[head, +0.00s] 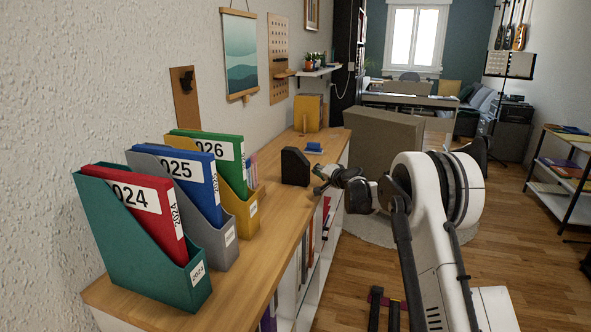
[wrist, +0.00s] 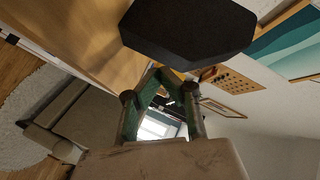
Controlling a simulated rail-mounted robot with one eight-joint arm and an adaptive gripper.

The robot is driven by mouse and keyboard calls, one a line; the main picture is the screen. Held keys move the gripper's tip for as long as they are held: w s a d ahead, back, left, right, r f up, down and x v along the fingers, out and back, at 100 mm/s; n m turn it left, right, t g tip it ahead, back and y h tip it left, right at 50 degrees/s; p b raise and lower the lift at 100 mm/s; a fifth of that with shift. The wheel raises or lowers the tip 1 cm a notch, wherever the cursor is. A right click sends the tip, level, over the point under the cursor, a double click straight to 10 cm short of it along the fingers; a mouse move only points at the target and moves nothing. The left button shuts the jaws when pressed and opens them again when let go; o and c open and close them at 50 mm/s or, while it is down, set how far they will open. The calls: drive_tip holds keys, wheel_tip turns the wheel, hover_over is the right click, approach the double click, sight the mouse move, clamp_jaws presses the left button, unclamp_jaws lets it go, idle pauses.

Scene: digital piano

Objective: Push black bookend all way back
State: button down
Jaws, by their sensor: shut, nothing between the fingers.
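The black bookend (head: 295,167) stands upright on the wooden top of a long low shelf, beyond the row of file holders. In the wrist view the bookend (wrist: 188,28) is a dark angled slab across the top, just past my fingers. My gripper (head: 319,181) is at the right, room-side edge of the shelf top, close to the bookend's right side. Its green fingers (wrist: 163,76) come together in the wrist view with nothing held. I cannot tell whether the fingertips touch the bookend.
Teal (head: 140,245), grey (head: 222,247) and yellow (head: 247,212) file holders with binders stand nearer on the shelf top (head: 262,262). A small blue item (head: 314,147) and a yellow box (head: 308,113) are farther along. Bare wood lies between the bookend and the wall.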

sight(300, 170)
drive_tip(key=shift+w+a+b, duration=0.1)
drive_tip(key=shift+w+a, duration=0.45)
drive_tip(key=shift+a, duration=0.8)
drive_tip(key=shift+w+a+b, duration=0.1)
drive_tip(key=shift+w+a, duration=0.45)
drive_tip(key=shift+a, duration=0.85)
drive_tip(key=shift+w+a+b, duration=0.1)
drive_tip(key=shift+w+a, duration=0.45)
drive_tip(key=shift+a, duration=0.8)
idle(3.5)
drive_tip(key=shift+d, duration=0.15)
